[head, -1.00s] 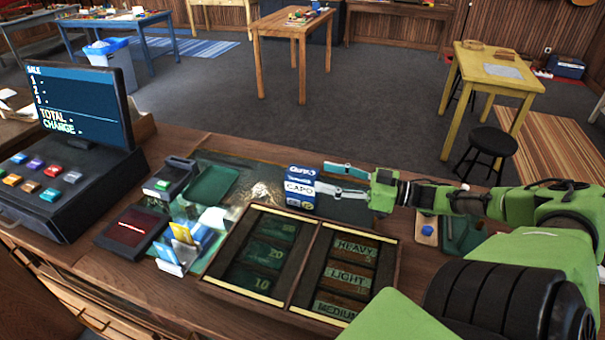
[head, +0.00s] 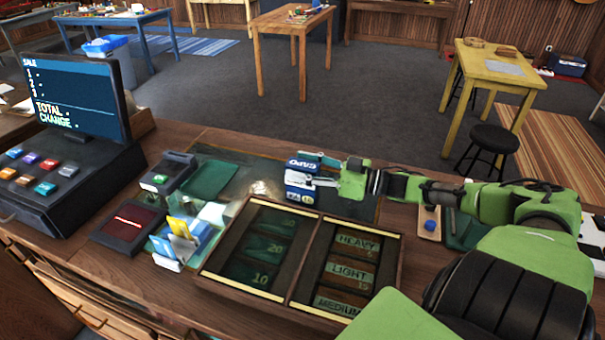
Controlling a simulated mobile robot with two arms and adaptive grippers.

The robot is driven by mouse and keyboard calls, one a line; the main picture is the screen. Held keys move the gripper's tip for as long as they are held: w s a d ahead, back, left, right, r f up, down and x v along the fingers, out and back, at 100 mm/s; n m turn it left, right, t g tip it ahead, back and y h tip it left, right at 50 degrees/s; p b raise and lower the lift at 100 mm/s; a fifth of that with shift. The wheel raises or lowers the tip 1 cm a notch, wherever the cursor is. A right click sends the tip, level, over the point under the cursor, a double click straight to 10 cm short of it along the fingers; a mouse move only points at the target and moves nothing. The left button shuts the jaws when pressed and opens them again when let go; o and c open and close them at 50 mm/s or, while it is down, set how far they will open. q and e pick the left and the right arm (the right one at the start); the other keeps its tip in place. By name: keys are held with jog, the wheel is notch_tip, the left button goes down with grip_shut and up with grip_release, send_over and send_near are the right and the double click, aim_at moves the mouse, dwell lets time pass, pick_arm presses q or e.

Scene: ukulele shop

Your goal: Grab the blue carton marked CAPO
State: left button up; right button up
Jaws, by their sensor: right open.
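The blue and white carton marked CAPO (head: 298,165) stands on the counter behind the wooden tray, near the middle of the head view. My right gripper (head: 304,168) reaches in from the right and is open. One finger lies along the far side of the carton and the other crosses its near side, covering part of the front. I cannot tell whether either finger touches it. My left gripper is not in view.
A wooden tray (head: 297,277) with marked compartments lies in front of the carton. A card holder (head: 205,238), card reader (head: 175,172) and dark red-lit scanner (head: 130,226) stand to the left, beside the cash register (head: 70,175).

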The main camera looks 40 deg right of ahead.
jog(key=c, duration=1.3)
grip_shut()
jog(key=shift+r, duration=0.15)
